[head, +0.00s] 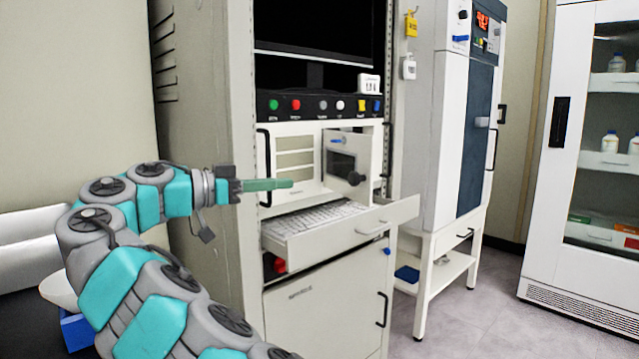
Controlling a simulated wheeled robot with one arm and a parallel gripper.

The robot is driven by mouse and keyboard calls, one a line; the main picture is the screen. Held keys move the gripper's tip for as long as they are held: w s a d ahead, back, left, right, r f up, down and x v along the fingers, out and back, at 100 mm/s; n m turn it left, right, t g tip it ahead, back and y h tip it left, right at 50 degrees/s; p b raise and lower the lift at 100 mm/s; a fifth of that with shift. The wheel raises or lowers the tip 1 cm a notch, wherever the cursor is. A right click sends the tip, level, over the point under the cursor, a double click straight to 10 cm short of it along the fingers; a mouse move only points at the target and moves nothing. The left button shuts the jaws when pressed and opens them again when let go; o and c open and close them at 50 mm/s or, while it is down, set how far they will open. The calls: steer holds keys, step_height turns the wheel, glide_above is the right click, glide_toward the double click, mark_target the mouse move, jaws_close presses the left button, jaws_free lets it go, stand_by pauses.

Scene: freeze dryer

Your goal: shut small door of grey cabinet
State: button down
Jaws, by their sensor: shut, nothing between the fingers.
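The grey cabinet (210,130) stands in the middle of the head view. Its small door (352,157), with a dark window and a round black knob, stands open, swung outward from the front of the cabinet. Behind and left of it shows a panel with pale slots (294,158). My gripper (290,184) is shut and empty, its green fingers pointing right, in front of the slotted panel as seen here. It looks apart from the small door, to its left. I cannot tell the depth between them.
A keyboard drawer (345,238) is pulled out below the small door. Coloured buttons (320,105) and a dark monitor (315,40) are above. A white and blue machine (455,110) and a glass-door cabinet (560,120) stand to the right. Floor between them is clear.

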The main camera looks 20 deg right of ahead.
mark_target(352, 179)
steer(key=d+b, duration=0.1)
steer(key=d, duration=0.3)
steer(key=w+d, duration=0.1)
steer(key=d, duration=0.4)
steer(key=d+b, duration=0.1)
steer(key=d, duration=0.3)
steer(key=shift+w+d+f+b, duration=0.2)
steer(key=shift+d+f+b, duration=0.05)
steer(key=shift+f+b, duration=0.1)
